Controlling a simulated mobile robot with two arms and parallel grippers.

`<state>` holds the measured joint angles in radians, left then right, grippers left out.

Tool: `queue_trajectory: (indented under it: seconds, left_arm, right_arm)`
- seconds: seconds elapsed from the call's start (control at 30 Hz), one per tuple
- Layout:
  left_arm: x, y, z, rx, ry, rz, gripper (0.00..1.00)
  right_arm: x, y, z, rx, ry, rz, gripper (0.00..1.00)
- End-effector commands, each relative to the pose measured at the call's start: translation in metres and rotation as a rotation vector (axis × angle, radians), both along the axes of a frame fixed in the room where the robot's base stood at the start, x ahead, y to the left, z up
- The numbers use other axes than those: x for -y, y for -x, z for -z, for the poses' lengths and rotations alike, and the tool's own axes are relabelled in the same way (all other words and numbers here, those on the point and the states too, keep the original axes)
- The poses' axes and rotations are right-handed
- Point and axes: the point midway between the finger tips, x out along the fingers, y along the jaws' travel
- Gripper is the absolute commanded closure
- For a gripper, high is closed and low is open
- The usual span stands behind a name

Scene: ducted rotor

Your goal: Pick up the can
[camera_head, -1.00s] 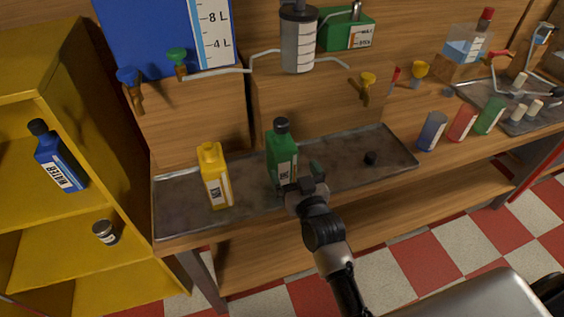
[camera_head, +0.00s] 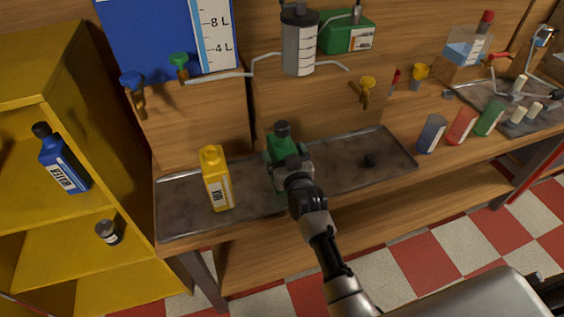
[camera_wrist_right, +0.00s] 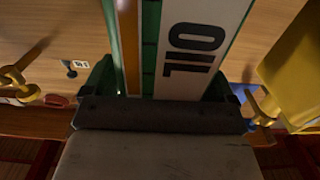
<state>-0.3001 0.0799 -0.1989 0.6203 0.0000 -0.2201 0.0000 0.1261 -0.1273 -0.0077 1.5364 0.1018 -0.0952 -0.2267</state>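My left gripper is not in view.
A yellow bottle (camera_head: 216,180) stands left of the green can on the tray (camera_head: 345,170). Blue (camera_head: 432,134), red (camera_head: 462,125) and green (camera_head: 490,117) canisters stand further right. Taps and a pipe (camera_head: 220,74) are behind.

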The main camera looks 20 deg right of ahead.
Motion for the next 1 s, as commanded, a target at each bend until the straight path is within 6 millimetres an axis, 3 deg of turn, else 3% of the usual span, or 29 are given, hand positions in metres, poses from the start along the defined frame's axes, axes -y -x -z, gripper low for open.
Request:
queue_trajectory:
  seconds: [0.07,0.53,1.0]
  left_arm:
    - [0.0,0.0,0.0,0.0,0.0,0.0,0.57]
    - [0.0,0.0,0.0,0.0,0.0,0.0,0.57]
    - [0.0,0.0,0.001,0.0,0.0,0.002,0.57]
  right_arm:
    - [0.0,0.0,0.0,0.0,0.0,0.0,0.26]
    - [0.0,0.0,0.0,-0.001,0.0,0.0,0.98]
    - [0.0,0.0,-0.011,0.009,-0.001,0.0,1.0]
